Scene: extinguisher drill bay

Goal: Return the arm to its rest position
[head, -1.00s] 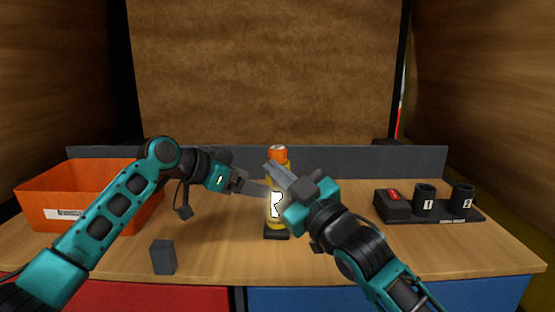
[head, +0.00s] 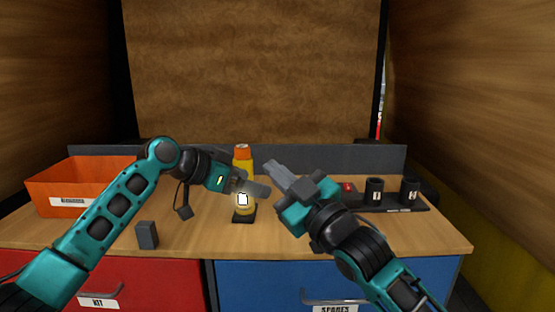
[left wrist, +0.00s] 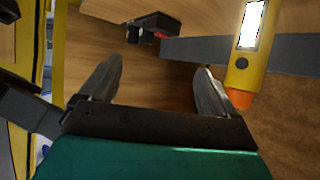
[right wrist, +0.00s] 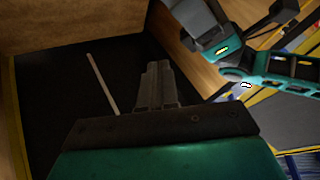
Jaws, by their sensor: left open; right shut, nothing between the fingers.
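My left gripper (head: 262,188) is open in the head view, level with the yellow bottle-like extinguisher (head: 243,166) and overlapping part of it. The extinguisher has an orange top and a white label and stands upright on a dark base. In the left wrist view my left fingers (left wrist: 155,88) are apart and empty, and the extinguisher (left wrist: 244,65) shows beyond the right finger. My right gripper (head: 275,170) is shut and empty, raised right of the extinguisher. In the right wrist view its fingers (right wrist: 157,80) are pressed together. Contact between left gripper and extinguisher cannot be told.
An orange bin (head: 50,190) stands at the left of the wooden bench (head: 290,238). A dark grey block (head: 147,235) is near the front edge. A black stand with two cups (head: 375,188) and a red-topped part sits at right. Red and blue drawers (head: 240,275) are below.

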